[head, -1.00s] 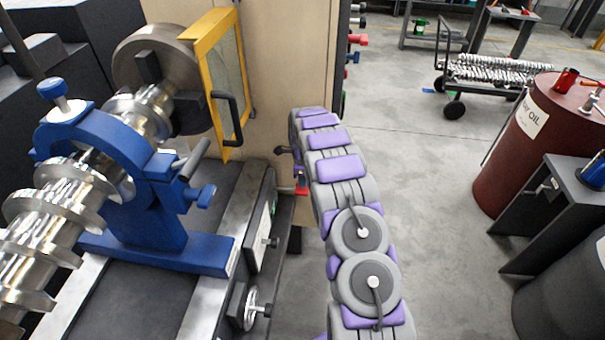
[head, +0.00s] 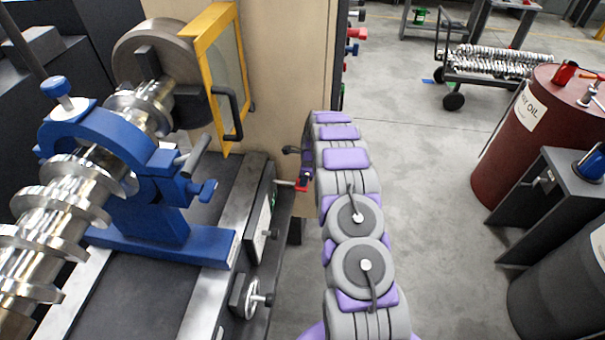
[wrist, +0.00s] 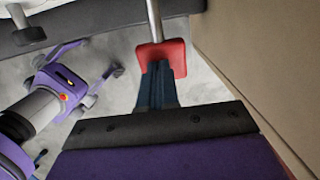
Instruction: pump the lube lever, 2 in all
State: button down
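The lube lever is a thin metal rod (head: 284,183) with a red end block (head: 302,184), sticking out from the side of the lathe bed. In the wrist view the red block (wrist: 174,54) sits at the end of the rod (wrist: 154,20). My gripper (wrist: 158,66) has its dark blue fingers close together, their tips against the red block, with red showing beyond and beside them. No gap shows between the fingers. In the head view my arm hides most of the gripper; a bit of blue (head: 307,174) shows at the red block.
The lathe bed (head: 225,210) with a handwheel (head: 252,299) stands left of my arm. A beige cabinet wall (head: 285,70) is just ahead. Dark red oil barrel (head: 510,150) and a dark grey barrel (head: 560,290) stand right. Open floor (head: 425,170) lies between.

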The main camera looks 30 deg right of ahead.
jog(key=shift+s+d+f+t+y+p, duration=0.15)
jog(key=shift+f+t+y, duration=0.15)
jog(key=shift+f, duration=0.2)
jog(key=shift+w+d+f+t+y+p, duration=0.1)
jog(key=shift+f+t+y+p, duration=0.1)
jog(key=shift+f+y, duration=0.25)
jog(key=shift+s+f+p, duration=0.15)
jog(key=shift+f+p, duration=0.35)
jog(key=shift+f, duration=0.15)
jog(key=shift+s+a, duration=0.1)
jog(key=shift+s+r, duration=0.1)
jog(key=shift+r, duration=0.15)
jog(key=d+p+v, duration=0.1)
jog(key=p+v, duration=0.3)
jog(key=v, duration=1)
jog(key=shift+f, duration=0.2)
